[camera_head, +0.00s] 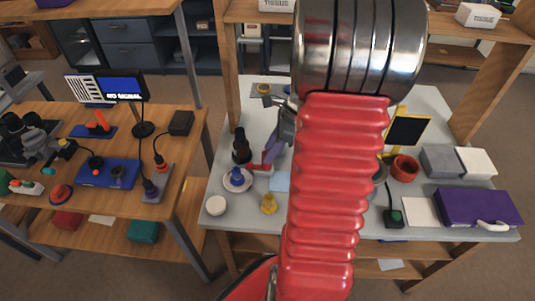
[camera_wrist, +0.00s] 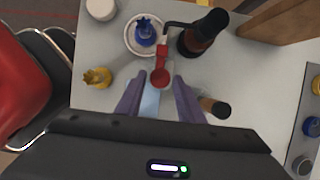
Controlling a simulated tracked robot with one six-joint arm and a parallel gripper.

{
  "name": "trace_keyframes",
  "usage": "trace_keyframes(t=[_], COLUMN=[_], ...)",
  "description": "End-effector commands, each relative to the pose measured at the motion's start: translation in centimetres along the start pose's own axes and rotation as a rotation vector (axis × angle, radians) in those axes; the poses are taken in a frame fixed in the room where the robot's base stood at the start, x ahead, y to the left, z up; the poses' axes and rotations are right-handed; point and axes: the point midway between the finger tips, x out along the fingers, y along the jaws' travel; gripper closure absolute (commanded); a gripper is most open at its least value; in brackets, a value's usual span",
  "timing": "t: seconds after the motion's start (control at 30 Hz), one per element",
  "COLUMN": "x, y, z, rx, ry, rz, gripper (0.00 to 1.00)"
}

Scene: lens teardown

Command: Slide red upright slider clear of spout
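The red upright slider (camera_wrist: 161,70) stands by the dark bottle-like body (camera_wrist: 205,32) in the wrist view, its round red end towards me. The black spout (camera_wrist: 177,25) reaches from that body to above the slider's far end. In the head view the red slider (camera_head: 271,153) shows partly, beside the dark body (camera_head: 240,147). My gripper (camera_wrist: 159,79) is open, with its two grey-purple fingers apart on either side of the slider's round end. Gaps seem to show on both sides. In the head view my red arm hides much of this area.
A blue piece on a white saucer (camera_wrist: 129,37) is close to the slider. A yellow piece (camera_wrist: 97,77), a white round piece (camera_wrist: 101,9) and a black-capped cylinder (camera_wrist: 215,107) stand nearby. A light blue sheet (camera_head: 280,181) lies on the grey table.

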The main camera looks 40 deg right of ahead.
Motion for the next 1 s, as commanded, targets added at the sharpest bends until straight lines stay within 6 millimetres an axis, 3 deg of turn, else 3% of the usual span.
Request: trace_keyframes(t=[0.53,0.7,1.0], x=[-9.3,-10.6,-10.8], y=[0.0,0.1,0.1], z=[0.0,0.0,0.0], rx=[-0.001,-0.001,-0.001], ry=[0.0,0.0,0.0], rz=[-0.002,0.002,0.002], gripper=[0.66,0.66,0.66])
